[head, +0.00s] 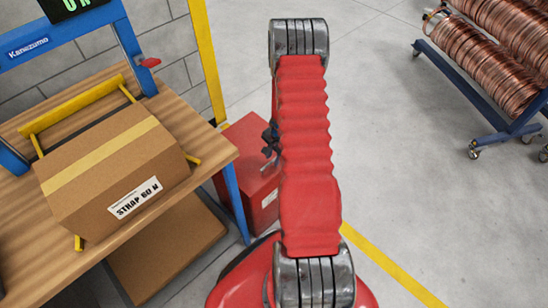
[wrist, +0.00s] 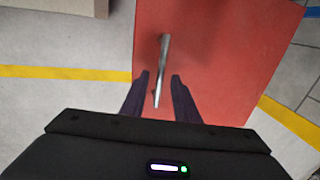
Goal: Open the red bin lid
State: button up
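The red bin (head: 264,200) stands on the floor beside the workbench in the head view, partly hidden behind my red arm. Its red lid (wrist: 225,55) fills the right middle of the wrist view and looks shut. A thin metal bar handle (wrist: 163,52) shows against the lid. My gripper (wrist: 159,78) is open, with one dark finger on each side of the handle's lower part as seen in the wrist view. I cannot tell whether the fingers touch the handle. In the head view my gripper (head: 270,142) is a small dark shape at the bin, half covered by the arm.
A blue wheeled rack (head: 465,85) of copper tube coils stands at right. The floor between is clear.

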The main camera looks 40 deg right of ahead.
grip_shut()
dwell(0.4)
jog(key=shift+d, duration=0.1)
